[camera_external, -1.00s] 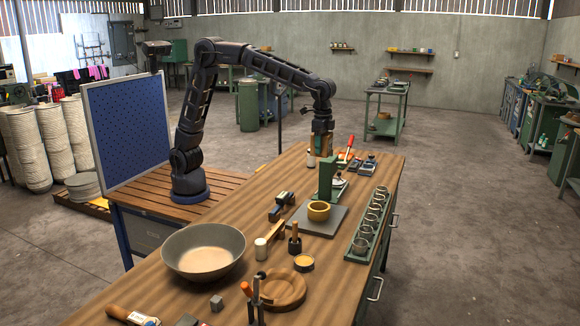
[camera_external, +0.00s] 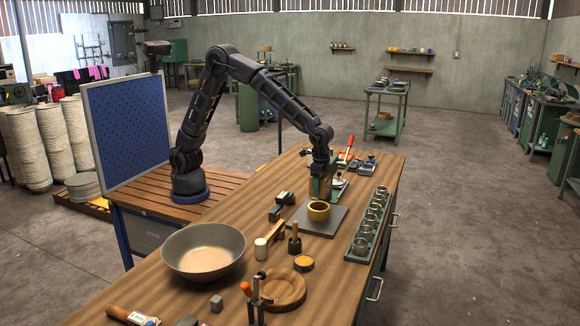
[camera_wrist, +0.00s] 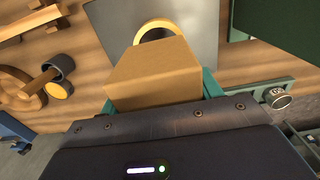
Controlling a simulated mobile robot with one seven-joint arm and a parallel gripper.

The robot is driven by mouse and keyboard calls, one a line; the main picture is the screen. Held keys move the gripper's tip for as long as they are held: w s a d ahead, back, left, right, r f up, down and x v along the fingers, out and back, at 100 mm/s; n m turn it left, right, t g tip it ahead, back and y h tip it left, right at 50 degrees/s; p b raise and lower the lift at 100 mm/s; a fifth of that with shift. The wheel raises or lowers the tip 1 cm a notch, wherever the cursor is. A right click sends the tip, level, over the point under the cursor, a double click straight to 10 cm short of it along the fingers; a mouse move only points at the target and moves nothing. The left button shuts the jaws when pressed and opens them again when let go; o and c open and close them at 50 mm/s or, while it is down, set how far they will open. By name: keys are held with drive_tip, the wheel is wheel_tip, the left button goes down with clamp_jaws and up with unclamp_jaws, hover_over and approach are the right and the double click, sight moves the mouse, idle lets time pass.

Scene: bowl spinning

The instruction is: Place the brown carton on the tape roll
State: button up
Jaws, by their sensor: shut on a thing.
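The brown carton (camera_wrist: 152,75) is a plain box, seen large in the wrist view; in the external view it shows small below my wrist (camera_external: 319,187). My gripper (camera_wrist: 160,97) is shut on the carton, with a green finger at each side of it. The tape roll (camera_external: 319,210) is a yellow-brown ring lying flat on a grey plate. In the wrist view the tape roll (camera_wrist: 158,27) shows just beyond the carton, which hides its near part. In the external view the carton is above and slightly behind the roll, apart from it.
The grey plate (camera_external: 328,226) lies on the wooden bench. A green press-like stand (camera_external: 336,186) is close to the carton. A rack of metal cups (camera_external: 370,222) runs along the right edge.

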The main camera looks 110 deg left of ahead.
sight(319, 197)
drive_tip(key=shift+f, duration=2.6)
drive_tip(key=shift+f, duration=0.1)
drive_tip(key=o, duration=1.1)
